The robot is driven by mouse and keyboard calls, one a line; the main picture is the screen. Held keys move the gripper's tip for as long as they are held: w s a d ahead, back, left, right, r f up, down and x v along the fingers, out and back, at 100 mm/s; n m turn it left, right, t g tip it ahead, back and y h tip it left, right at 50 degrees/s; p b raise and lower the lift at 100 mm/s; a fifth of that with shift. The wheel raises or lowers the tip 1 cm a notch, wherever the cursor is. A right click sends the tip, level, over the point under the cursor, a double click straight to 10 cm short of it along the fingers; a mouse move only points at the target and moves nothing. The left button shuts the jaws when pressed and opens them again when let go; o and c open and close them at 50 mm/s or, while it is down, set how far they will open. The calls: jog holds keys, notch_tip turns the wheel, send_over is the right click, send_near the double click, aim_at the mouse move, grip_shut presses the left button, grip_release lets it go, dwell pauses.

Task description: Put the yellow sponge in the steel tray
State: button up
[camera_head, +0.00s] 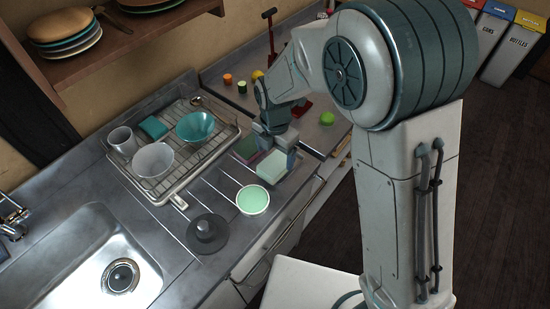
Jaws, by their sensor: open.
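My gripper (275,150) is open and points down over the counter, right of the dish rack. A pale green block (272,168) shows just below and in front of its fingers; I cannot tell whether they touch it. I cannot make out a clear yellow sponge; a small yellow, rounded thing (257,75) sits on the far counter, behind my arm. The only tray-like thing I see is the metal base under the dish rack (166,194); no separate steel tray is clear. My arm hides part of the counter.
The rack holds a white mug (122,140), a white bowl (153,160), a teal bowl (195,127) and a teal block (153,127). A mint bowl (252,200) and a grey lidded disc (207,233) stand near the front edge. The sink (90,265) is at left.

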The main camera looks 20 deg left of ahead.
aim_at(278, 164)
notch_tip(278, 164, up, 9)
jog(key=shift+f, duration=0.1)
jog(key=s+d+r+m+t, duration=0.1)
jog(key=d+r+m, duration=0.2)
jog(key=d+m, duration=0.55)
jog(key=s+d+r+m+t, duration=0.1)
jog(key=s+d+r+m, duration=0.15)
jog(key=d+m, duration=0.65)
jog(key=s+d+m+t, duration=0.1)
jog(key=s+d+m, duration=0.7)
jog(key=d+m, duration=0.3)
jog(key=shift+d+r+m, duration=0.25)
jog(key=shift+r+m, duration=0.2)
jog(key=shift+m, duration=1)
